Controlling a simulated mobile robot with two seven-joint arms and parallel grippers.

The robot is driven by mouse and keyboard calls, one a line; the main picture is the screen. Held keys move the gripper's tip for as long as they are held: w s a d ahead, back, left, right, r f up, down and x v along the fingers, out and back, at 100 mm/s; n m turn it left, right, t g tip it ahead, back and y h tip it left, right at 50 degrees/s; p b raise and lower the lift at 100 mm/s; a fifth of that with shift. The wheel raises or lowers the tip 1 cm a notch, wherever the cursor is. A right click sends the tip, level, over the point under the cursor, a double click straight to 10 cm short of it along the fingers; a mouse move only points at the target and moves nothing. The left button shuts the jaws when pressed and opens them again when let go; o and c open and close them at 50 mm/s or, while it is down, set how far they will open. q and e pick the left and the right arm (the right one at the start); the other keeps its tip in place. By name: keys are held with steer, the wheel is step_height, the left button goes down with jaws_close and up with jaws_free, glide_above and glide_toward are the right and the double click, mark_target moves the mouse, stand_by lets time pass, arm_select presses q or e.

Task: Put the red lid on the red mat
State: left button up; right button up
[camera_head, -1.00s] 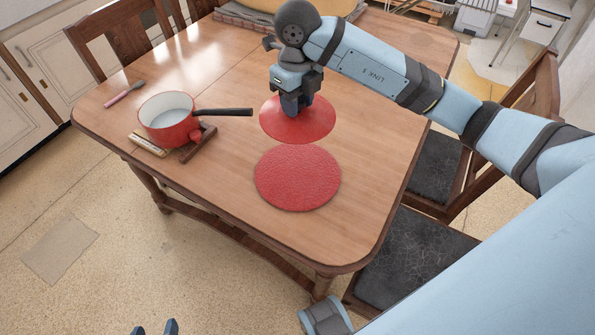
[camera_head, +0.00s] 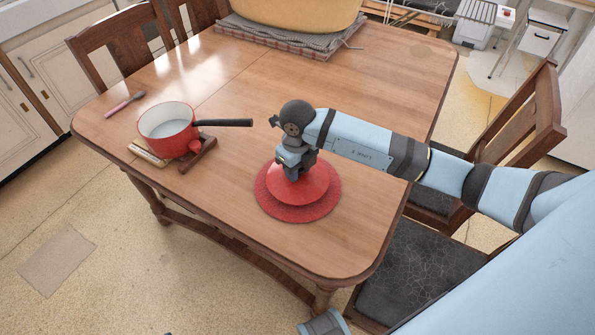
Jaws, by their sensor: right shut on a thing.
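The red lid (camera_head: 312,190) is over the round red mat (camera_head: 298,216), with the mat's rim showing around its front and sides. The lid looks level and low, very close to the mat; I cannot tell whether it touches. My right gripper (camera_head: 296,176) points down and is shut on the top of the lid, hiding its knob. My left gripper does not clearly show in the head view.
A red pot (camera_head: 168,132) with a dark handle stands on a wooden trivet at the table's left. A pink-handled utensil (camera_head: 124,104) lies behind it. A yellow object (camera_head: 290,12) sits on folded cloth at the back.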

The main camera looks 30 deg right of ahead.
steer(key=shift+f, duration=0.65)
arm_select(q)
steer(key=shift+d, duration=0.1)
arm_select(e)
steer(key=shift+f, duration=0.1)
steer(key=o, duration=1)
arm_select(q)
steer(key=shift+f, duration=0.1)
arm_select(e)
steer(key=shift+r, duration=0.2)
step_height(320, 180, up, 10)
steer(key=shift+r+p, duration=0.25)
steer(key=shift+p, duration=0.1)
arm_select(q)
steer(key=shift+s, duration=0.1)
arm_select(e)
steer(key=shift+r, duration=0.7)
